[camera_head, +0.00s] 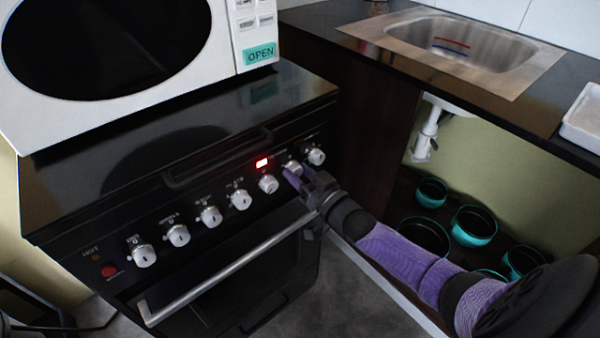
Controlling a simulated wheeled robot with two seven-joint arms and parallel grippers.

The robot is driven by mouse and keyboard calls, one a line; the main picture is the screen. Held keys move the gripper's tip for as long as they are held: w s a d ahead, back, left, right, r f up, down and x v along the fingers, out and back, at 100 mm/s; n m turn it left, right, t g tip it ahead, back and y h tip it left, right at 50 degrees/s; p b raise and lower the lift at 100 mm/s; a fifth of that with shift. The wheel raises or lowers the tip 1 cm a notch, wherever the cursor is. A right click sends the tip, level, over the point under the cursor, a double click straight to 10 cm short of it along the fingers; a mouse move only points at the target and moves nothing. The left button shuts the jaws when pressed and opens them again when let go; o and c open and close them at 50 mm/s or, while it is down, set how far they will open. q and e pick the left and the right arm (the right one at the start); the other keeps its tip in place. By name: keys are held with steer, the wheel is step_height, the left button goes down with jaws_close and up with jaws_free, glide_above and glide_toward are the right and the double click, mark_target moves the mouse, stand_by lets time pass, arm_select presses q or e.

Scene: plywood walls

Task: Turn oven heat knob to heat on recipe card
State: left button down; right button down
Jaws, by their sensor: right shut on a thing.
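The black oven (205,275) has a row of several silver knobs along its sloped front panel. A small red lit display (262,162) sits above the knobs, too small to read. My right gripper (296,174) reaches in from the lower right and is shut on the second knob from the right (291,167). Its fingers partly cover that knob, and I cannot read its setting. The rightmost knob (316,156) and the third knob from the right (268,184) are free on either side. No recipe card shows. My left gripper is not in view.
A white microwave (225,45) stands on the oven. The oven's silver door handle (225,270) runs below the knobs. A dark counter with a metal sink (455,42) is at right, with a white tray (582,122) on it. Several teal-rimmed pots (473,226) stand underneath.

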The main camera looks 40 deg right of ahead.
steer(key=shift+f, duration=0.1)
steer(key=shift+c, duration=1.2)
jaws_free()
steer(key=shift+s, duration=0.35)
steer(key=s+d+p, duration=0.1)
steer(key=s+p, duration=0.2)
steer(key=s, duration=0.6)
steer(key=shift+f+p, duration=0.3)
steer(key=shift+p, duration=0.05)
